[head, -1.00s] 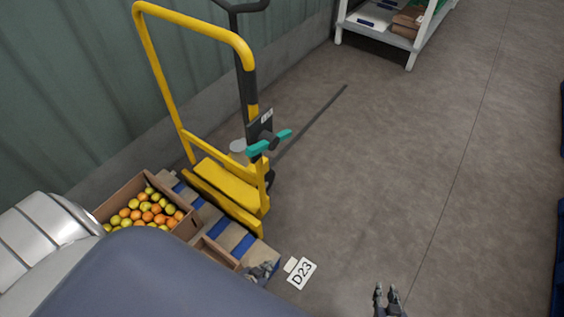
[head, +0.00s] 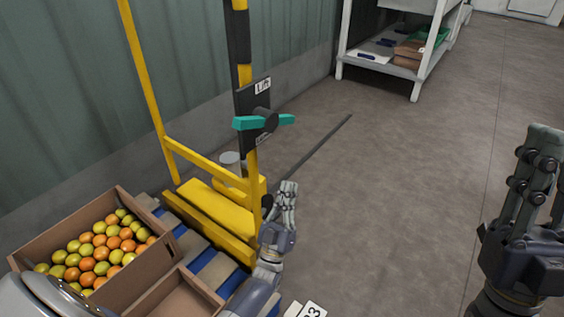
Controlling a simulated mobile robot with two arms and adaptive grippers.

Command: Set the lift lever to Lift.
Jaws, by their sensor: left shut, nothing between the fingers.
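The lift lever (head: 245,123) is a teal bar on a dark round hub, on a black plate (head: 246,104) fixed to the yellow and black mast. It lies about level. A white label reading "Lift" (head: 263,86) is above it; a second label below is partly hidden. My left gripper (head: 288,187) is below and right of the lever, apart from it, shut and empty, fingers pointing up. My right gripper (head: 541,150) is far to the right over the floor, apart from everything; its finger gap is unclear.
The yellow lift frame (head: 205,160) stands by the green wall. A cardboard box (head: 150,262) of orange and yellow-green fruit sits at left, beside another box (head: 180,298). A white shelf (head: 415,90) stands at the back.

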